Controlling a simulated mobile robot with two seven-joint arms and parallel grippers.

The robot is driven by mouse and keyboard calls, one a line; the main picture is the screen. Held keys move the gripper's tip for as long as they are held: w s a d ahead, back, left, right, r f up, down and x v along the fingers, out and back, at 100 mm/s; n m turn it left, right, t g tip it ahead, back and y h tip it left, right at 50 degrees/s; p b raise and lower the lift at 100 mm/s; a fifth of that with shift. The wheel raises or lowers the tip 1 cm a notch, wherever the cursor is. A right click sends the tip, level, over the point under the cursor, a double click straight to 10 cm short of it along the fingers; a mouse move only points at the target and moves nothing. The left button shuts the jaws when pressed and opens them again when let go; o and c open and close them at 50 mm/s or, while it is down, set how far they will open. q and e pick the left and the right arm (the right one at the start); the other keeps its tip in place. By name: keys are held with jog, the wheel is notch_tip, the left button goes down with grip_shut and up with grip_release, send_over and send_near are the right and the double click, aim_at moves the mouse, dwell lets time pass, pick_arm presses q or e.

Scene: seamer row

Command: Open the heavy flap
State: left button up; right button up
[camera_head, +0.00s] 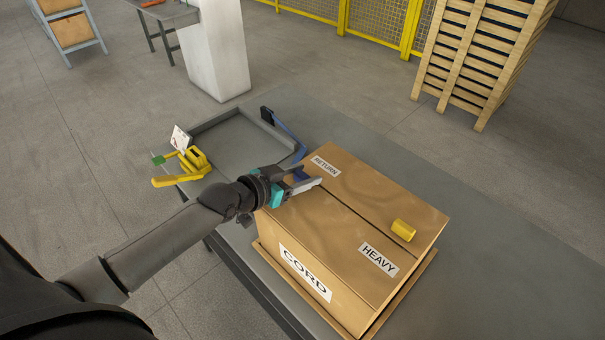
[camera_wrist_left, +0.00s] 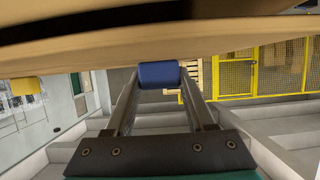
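The closed cardboard box (camera_head: 345,290) sits on the grey table. Its near top flap, labelled HEAVY (camera_head: 378,258), lies flat beside the far flap labelled RETURN (camera_head: 326,166), with a dark seam between them. My left gripper (camera_head: 303,182) is at the left end of the box top, by the seam. A blue tab (camera_wrist_left: 158,74) sits between its fingertips, and both fingers look pressed against it. The box top (camera_wrist_left: 90,45) fills the upper part of the left wrist view. A yellow tab (camera_head: 403,230) stands on the far flap. My right gripper is out of view.
A shallow grey tray (camera_head: 228,118) lies behind the box, with a blue bar (camera_head: 287,132) at its right. A yellow hand tool (camera_head: 188,166) is at the table's left edge. The grey table (camera_head: 500,255) is clear to the right. Wooden slatted crates (camera_head: 480,50) stand beyond.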

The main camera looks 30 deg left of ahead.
pick_arm(q)
grip_shut()
dwell(0.4)
jog(key=shift+r, duration=0.1)
